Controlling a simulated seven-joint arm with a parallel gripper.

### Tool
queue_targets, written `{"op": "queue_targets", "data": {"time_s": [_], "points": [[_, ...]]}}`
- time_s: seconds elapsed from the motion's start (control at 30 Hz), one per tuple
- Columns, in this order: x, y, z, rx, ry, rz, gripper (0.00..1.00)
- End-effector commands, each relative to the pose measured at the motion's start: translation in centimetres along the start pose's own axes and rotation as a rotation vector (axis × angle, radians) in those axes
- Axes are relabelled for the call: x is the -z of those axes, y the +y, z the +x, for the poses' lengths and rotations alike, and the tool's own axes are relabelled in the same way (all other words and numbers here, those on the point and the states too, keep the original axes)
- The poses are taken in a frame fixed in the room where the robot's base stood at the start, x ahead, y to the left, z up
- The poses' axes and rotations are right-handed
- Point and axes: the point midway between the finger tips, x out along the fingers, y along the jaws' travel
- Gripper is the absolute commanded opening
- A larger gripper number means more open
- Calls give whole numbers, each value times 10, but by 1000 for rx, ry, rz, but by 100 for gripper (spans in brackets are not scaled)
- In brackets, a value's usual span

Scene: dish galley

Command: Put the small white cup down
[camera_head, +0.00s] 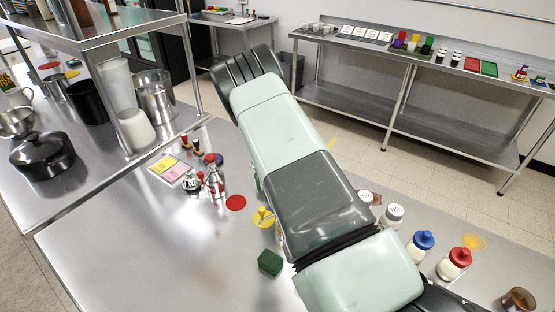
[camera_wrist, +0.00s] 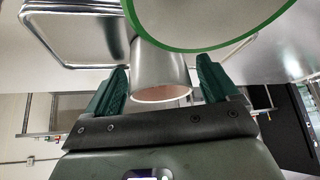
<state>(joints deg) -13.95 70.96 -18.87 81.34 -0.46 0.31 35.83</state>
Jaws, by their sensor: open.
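In the wrist view a small white cup (camera_wrist: 163,70) stands between the green fingers of my gripper (camera_wrist: 161,72). The fingers are apart, one on each side of the cup, with a narrow gap visible on both sides. The cup's pinkish round end faces the camera. Its far end is partly hidden behind a large pale round dish with a green rim (camera_wrist: 222,45). In the head view my arm covers much of the middle, and neither my gripper nor this cup can be made out there.
A shiny metal tray (camera_wrist: 68,55) lies beside the cup in the wrist view. In the head view, bottles with a blue lid (camera_head: 424,239) and a red lid (camera_head: 460,257), a green block (camera_head: 270,263) and a metal rack (camera_head: 100,40) stand on the steel counter (camera_head: 130,250).

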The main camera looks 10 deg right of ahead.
Motion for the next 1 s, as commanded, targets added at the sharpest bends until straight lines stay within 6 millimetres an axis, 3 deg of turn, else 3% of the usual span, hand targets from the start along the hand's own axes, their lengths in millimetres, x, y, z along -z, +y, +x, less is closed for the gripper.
{"op": "queue_targets", "data": {"time_s": [0.17, 0.5, 0.83, 0.93, 1.0], "points": [[2, -2, -24, 2, 2, -1, 87], [1, -1, -95, 2, 2, 0, 87], [8, 0, -137, 9, -5, 9, 87], [20, 4, -172, 26, -23, 20, 87], [29, 8, -207, 46, -42, 24, 87]]}}
